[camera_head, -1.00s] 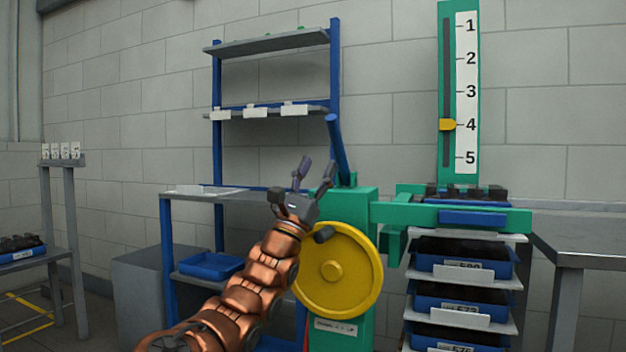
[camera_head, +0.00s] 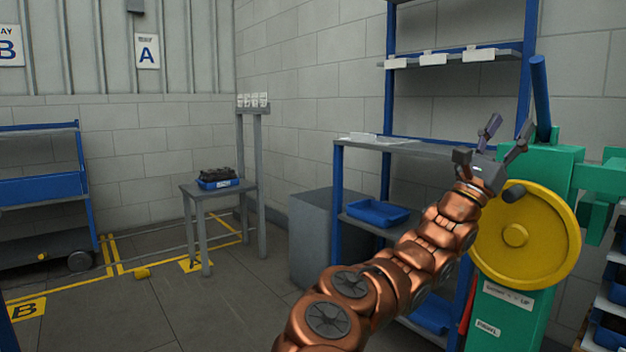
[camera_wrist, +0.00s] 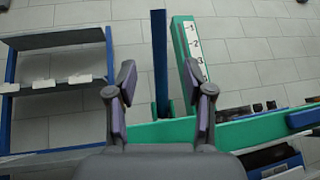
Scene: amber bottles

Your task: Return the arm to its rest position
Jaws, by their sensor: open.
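My arm, copper and segmented, reaches up from the bottom of the head view. My gripper (camera_head: 506,140) is at its end, open and empty, with its fingers spread and pointing up. In the head view it appears in front of the green machine (camera_head: 545,165), just above the yellow wheel (camera_head: 515,235). In the wrist view my gripper (camera_wrist: 160,100) is also open, with nothing between the fingers. Behind it there are the blue lever (camera_wrist: 160,60) and the green scale post (camera_wrist: 190,50). I cannot tell how far the fingers are from the machine.
A blue shelf rack (camera_head: 390,150) stands behind my arm, with a blue tray (camera_head: 376,212) low on it. A grey box (camera_head: 318,235) is beside it. A small table (camera_head: 205,190) carries a blue bin of dark items (camera_head: 217,178). A blue cart (camera_head: 40,188) is far left. Floor between is mostly clear.

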